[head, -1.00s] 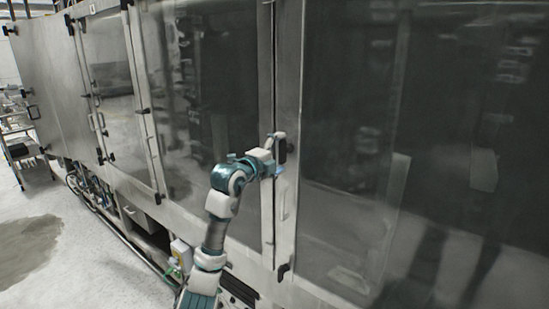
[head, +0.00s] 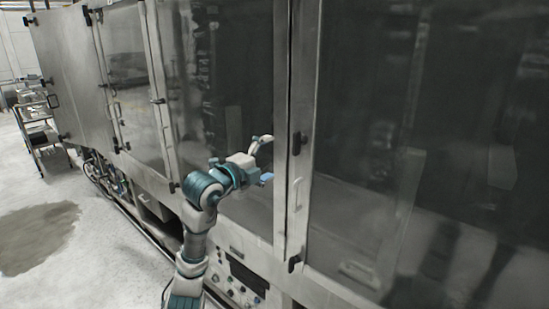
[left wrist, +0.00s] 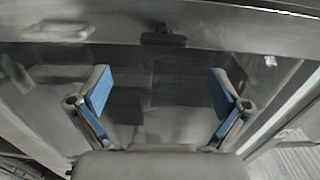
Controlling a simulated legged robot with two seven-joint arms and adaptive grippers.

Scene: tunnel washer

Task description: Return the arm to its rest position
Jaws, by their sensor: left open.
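My left gripper (head: 265,161) is open and empty in front of the washer's dark glass door, left of the door frame. Its two blue-padded fingers stand wide apart in the left wrist view (left wrist: 158,92), with nothing between them. My left arm rises from the bottom of the head view, bent at the elbow. A black latch (head: 298,143) on the door frame is to the right of the gripper, apart from it. A dark latch also shows beyond the fingers in the left wrist view (left wrist: 164,39). My right gripper is not in view.
The tunnel washer's tall panels (head: 75,75) run along the whole scene. A light door handle (head: 297,194) sits below the latch. A cart (head: 40,130) stands at the far left. The floor (head: 90,270) at left is open, with a dark wet patch (head: 38,238).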

